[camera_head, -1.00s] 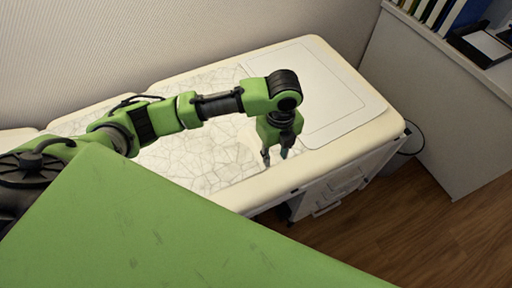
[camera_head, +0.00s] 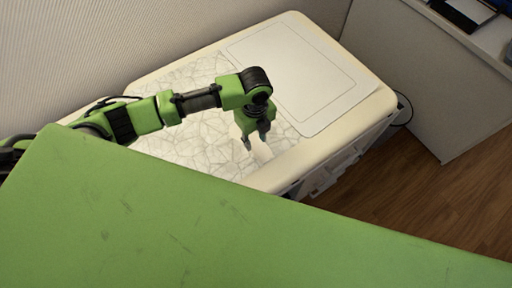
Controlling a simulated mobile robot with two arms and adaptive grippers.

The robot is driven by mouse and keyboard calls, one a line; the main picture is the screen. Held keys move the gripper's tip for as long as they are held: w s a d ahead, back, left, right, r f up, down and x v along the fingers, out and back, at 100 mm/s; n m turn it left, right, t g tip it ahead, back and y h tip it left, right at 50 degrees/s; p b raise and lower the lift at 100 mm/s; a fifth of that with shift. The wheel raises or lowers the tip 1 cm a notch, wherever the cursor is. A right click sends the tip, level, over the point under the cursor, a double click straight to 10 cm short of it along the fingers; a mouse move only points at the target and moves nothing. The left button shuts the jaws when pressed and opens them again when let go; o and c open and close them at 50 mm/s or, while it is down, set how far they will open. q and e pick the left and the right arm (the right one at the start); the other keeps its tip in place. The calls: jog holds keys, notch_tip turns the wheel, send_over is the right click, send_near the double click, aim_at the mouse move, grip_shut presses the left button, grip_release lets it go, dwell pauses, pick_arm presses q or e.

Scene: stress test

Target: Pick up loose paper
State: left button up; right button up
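Thin whitish paper with a web of crease lines (camera_head: 190,145) lies over the middle of a cream padded table. Its left part is hidden behind my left arm and a large green surface in the foreground. My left gripper (camera_head: 255,143) points down over the paper near the table's front edge. Its two fingers are apart with nothing seen between them. A small pale smooth patch (camera_head: 262,153) shows just below the fingertips; I cannot tell if it is paper or table. Whether the fingertips touch the paper is unclear. My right gripper is out of view.
The cream table (camera_head: 365,115) has a flat whitish panel (camera_head: 300,70) at its right end. A wall runs behind it. A grey cabinet (camera_head: 420,75) with dark items on top stands at right. Wooden floor (camera_head: 400,195) is clear between them.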

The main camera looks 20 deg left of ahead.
aim_at(256, 148)
pick_arm(q)
jog(key=shift+w+a+f, duration=0.1)
jog(key=shift+a+f, duration=0.05)
jog(key=shift+f, duration=0.85)
jog(key=f, duration=0.1)
jog(key=f+p, duration=0.1)
jog(key=f, duration=0.1)
jog(key=shift+w+d+f, duration=0.15)
jog(key=shift+d, duration=0.05)
jog(key=shift+w+a+f, duration=0.1)
jog(key=shift+f, duration=0.35)
grip_shut()
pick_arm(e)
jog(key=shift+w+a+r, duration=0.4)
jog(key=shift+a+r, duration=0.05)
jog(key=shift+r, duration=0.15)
